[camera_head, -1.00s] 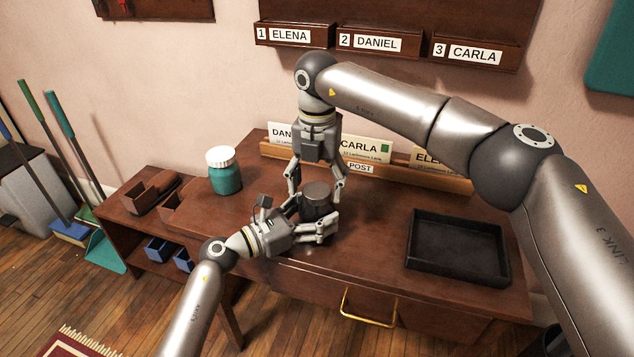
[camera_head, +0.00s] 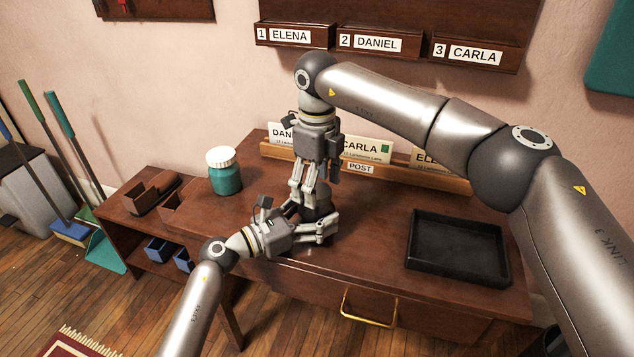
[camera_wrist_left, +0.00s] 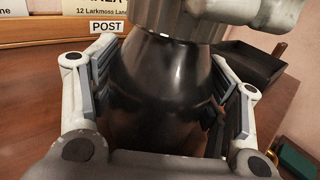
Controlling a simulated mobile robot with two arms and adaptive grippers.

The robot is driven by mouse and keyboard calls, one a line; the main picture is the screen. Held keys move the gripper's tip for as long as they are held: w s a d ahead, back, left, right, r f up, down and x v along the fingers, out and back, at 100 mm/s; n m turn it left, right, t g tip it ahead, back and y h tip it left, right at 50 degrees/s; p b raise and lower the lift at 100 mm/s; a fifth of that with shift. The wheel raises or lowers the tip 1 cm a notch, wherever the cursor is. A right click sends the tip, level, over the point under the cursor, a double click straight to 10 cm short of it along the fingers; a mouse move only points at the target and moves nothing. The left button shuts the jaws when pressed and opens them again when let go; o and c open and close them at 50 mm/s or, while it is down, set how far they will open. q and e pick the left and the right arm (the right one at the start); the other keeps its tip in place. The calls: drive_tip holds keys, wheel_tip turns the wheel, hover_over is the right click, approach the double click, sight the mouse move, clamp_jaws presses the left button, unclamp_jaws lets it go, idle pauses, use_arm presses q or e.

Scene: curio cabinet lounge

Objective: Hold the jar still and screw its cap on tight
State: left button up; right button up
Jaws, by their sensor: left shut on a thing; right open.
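The dark, glossy jar (camera_head: 324,209) stands near the front edge of the wooden desk. My left gripper (camera_head: 322,230) is shut around its body from the left. In the left wrist view the jar (camera_wrist_left: 160,85) fills the space between the fingers. A grey metal cap (camera_wrist_left: 155,14) sits on top of the jar there; I cannot tell how tight it is. My right gripper (camera_head: 307,200) points down over the jar, open, its fingers at cap height and largely hiding the cap in the head view. One of its fingers shows beside the cap in the wrist view.
A teal jar with a white lid (camera_head: 224,171) stands left on the desk (camera_head: 380,220). A black tray (camera_head: 458,248) lies at the right. A wooden card rack marked POST (camera_head: 400,175) stands behind my grippers. The desk between jar and tray is clear.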

drive_tip(key=n, duration=0.8)
drive_tip(key=shift+n, duration=0.4)
drive_tip(key=shift+c, duration=0.2)
